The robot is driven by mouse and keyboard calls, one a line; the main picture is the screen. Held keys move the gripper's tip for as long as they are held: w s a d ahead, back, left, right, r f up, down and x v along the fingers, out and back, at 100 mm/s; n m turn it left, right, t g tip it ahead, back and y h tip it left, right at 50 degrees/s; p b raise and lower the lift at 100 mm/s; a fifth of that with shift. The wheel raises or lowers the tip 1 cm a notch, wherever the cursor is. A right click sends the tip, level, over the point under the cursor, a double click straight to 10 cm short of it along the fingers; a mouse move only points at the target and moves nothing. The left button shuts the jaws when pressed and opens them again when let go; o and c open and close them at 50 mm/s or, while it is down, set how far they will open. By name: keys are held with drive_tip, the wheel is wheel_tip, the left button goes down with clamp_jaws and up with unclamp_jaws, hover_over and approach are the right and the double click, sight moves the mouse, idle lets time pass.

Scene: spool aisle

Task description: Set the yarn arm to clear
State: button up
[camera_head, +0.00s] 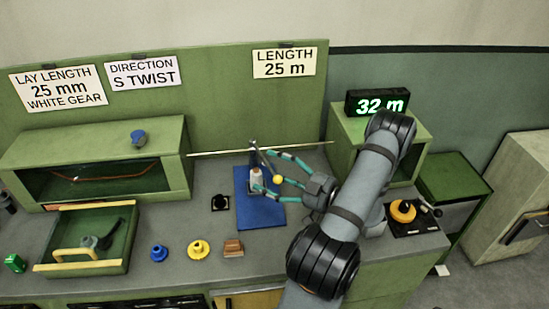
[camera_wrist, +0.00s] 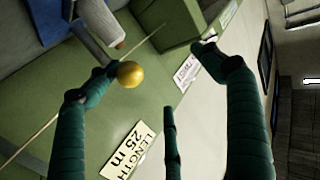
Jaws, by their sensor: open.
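The yarn arm is a thin grey rod (camera_head: 265,160) ending in a yellow ball knob (camera_head: 278,179). In the wrist view the knob (camera_wrist: 131,74) lies close to the left finger's tip, inside the spread of my gripper (camera_wrist: 157,82). I cannot tell whether the finger touches it. The rod (camera_wrist: 92,42) runs up and left from the knob.
A thin pale rod (camera_head: 220,151) crosses behind the mat. A green tray (camera_head: 126,252) stands at left. A display (camera_head: 377,103) reads 32 m.

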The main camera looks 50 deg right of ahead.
drive_tip(key=o, duration=0.5)
drive_tip(key=shift+t+h, duration=0.3)
drive_tip(key=r, duration=0.2)
drive_tip(key=d+r, duration=0.1)
drive_tip(key=r, duration=0.1)
drive_tip(key=w+d+r, duration=0.1)
drive_tip(key=shift+w+r, duration=0.1)
drive_tip(key=shift+r, duration=0.55)
drive_tip(key=a+f, duration=0.1)
drive_tip(key=s+a+f+n+g+y, duration=0.1)
drive_tip(key=f, duration=0.1)
drive_tip(key=a+f+g, duration=0.1)
drive_tip(key=shift+s+f+n, duration=0.15)
drive_tip(key=shift+f+n, duration=0.15)
drive_tip(key=shift+n, duration=0.1)
drive_tip(key=shift+c, duration=0.5)
drive_tip(key=shift+s+a+r+p, duration=0.2)
drive_tip(key=shift+s+a+r, duration=0.1)
drive_tip(key=shift+s, duration=0.3)
drive_tip(key=shift+s+a+r+p, duration=0.15)
drive_tip(key=shift+s+a+r, duration=0.15)
drive_tip(key=shift+s, duration=0.3)
drive_tip(key=c, duration=0.9)
drive_tip(key=s+d+f+p, duration=0.1)
drive_tip(key=s+d+p, duration=0.1)
drive_tip(key=s, duration=0.8)
drive_tip(key=shift+d+p, duration=0.4)
drive_tip(key=shift+p, duration=0.05)
